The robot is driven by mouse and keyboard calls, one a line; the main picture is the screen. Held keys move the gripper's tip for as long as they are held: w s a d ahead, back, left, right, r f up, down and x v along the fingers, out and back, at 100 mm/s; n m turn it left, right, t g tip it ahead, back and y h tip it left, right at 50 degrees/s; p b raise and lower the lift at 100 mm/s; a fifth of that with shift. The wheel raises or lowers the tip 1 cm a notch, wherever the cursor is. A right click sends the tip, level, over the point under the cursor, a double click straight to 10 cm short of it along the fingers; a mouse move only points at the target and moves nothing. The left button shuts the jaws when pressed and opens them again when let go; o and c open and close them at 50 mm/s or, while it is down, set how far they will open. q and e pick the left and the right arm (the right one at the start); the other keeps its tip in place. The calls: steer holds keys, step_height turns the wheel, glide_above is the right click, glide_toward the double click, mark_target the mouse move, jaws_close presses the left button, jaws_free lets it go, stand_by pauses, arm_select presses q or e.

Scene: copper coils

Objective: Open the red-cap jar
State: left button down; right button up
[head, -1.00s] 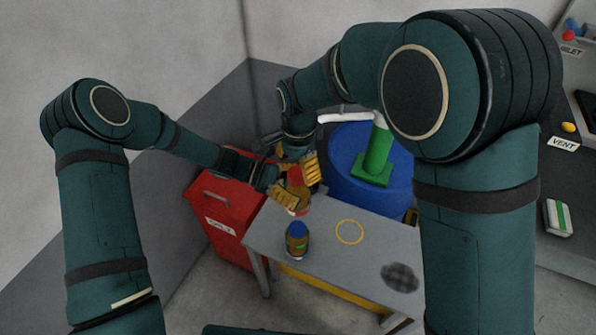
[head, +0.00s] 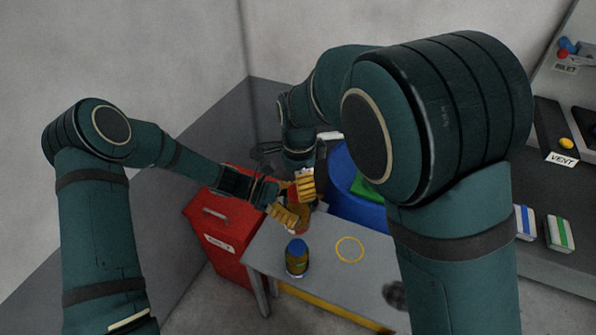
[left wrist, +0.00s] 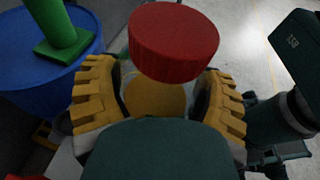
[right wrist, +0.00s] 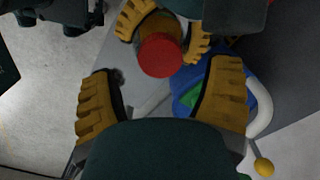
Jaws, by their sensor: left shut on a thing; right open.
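The red-cap jar has an amber body (left wrist: 155,98) and a wide red cap (left wrist: 175,45). In the head view the jar (head: 301,219) is at the table's far left part, partly hidden by my grippers. My left gripper (head: 284,213) is shut on the jar body, a yellow finger on each side below the cap. The cap sits over the body, and I see no clear gap. My right gripper (right wrist: 160,88) is open and empty. In the right wrist view the red cap (right wrist: 159,56) appears beyond and between its fingers, apart from them.
A blue-capped jar (head: 297,258) stands on the grey table (head: 325,275), left of a yellow ring mark (head: 350,250). A red cabinet (head: 219,224) is at left. A blue drum (head: 345,180) with a green item (head: 366,190) stands behind the table.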

mark_target(297, 209)
steer(key=shift+f, duration=2)
steer(key=c, duration=1.3)
steer(key=n, duration=0.3)
steer(key=o, duration=1.3)
steer(key=shift+c, duration=0.2)
